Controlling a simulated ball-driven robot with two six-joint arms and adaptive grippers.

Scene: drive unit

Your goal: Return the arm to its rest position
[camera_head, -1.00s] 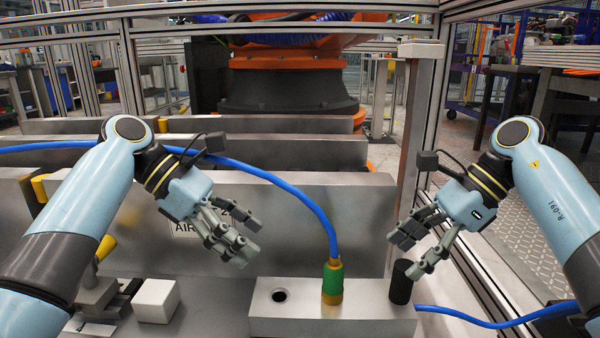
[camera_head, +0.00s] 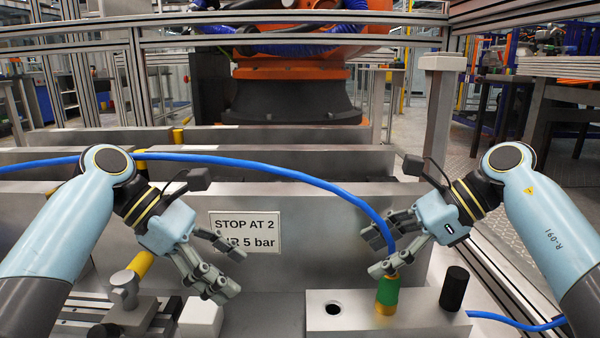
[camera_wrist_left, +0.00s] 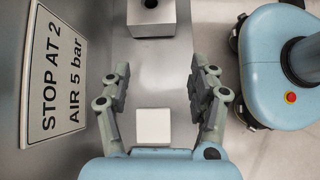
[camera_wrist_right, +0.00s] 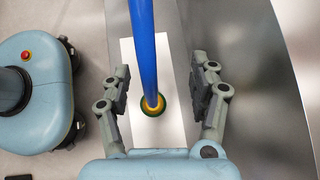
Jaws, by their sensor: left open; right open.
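My left gripper (camera_head: 228,268) is open and empty in front of the metal wall, left of the sign, above the bench. In the left wrist view its fingers (camera_wrist_left: 160,95) are spread with a white block (camera_wrist_left: 153,125) lying below between them. My right gripper (camera_head: 372,250) is open, close above the green and yellow hose fitting (camera_head: 387,293). In the right wrist view the blue hose (camera_wrist_right: 143,50) and the fitting (camera_wrist_right: 153,105) show between its spread fingers (camera_wrist_right: 163,92), with visible space on both sides.
The fitting stands upright in a grey block (camera_head: 425,312) with an empty hole (camera_head: 333,308) and a black cylinder (camera_head: 454,288). A sign (camera_head: 245,232) reads "STOP AT 2, AIR 5 bar". A clamp with a yellow handle (camera_head: 140,264) sits at left. A frame post (camera_head: 440,110) stands behind right.

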